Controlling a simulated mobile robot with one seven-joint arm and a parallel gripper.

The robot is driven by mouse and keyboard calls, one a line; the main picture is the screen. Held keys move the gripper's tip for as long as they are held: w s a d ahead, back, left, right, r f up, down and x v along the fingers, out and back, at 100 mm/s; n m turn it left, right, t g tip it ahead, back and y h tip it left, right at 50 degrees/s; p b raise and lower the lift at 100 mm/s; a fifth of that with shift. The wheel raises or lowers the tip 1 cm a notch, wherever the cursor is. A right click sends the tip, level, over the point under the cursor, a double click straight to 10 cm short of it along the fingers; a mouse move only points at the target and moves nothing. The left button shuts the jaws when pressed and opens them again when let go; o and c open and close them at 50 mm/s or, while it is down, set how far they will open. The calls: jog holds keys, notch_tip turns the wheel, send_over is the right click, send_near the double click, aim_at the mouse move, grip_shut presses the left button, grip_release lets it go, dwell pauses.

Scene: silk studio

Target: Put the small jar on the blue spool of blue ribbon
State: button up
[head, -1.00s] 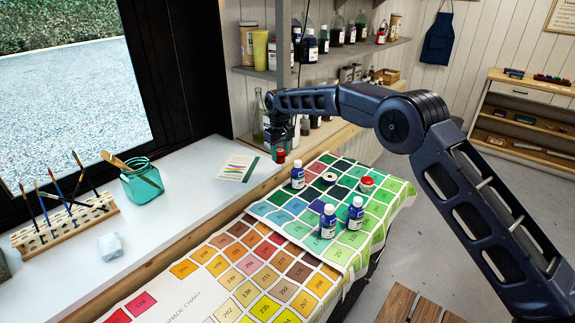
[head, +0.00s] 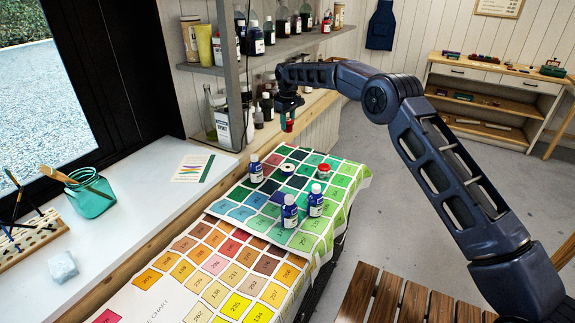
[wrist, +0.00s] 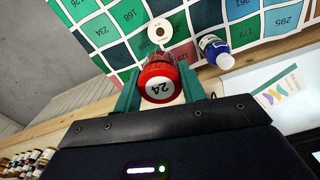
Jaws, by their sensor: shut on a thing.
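The small jar (wrist: 158,82) is red, with a pale label reading 24 facing the wrist camera. It also shows small and red in the head view (head: 288,126). My gripper (head: 287,117) is shut on it, with a green finger on either side in the wrist view (wrist: 158,90). They hang in the air beyond the far edge of the colour chart. A small spool (head: 287,168), white on top and dark, seemingly blue, at the side, stands on the chart, nearer the camera than the jar. In the wrist view the spool (wrist: 160,30) shows its white ring top just past the jar.
A shelf unit with bottles (head: 235,70) rises behind, left of my gripper.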

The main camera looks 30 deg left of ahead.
notch_tip(320, 180, down, 19)
jog(key=shift+r, duration=0.1)
dwell(0.5)
jog(key=o, duration=1)
jog(key=shift+f, duration=0.2)
jog(key=shift+r, duration=0.1)
notch_tip(320, 180, up, 12)
jog(key=shift+r, duration=0.1)
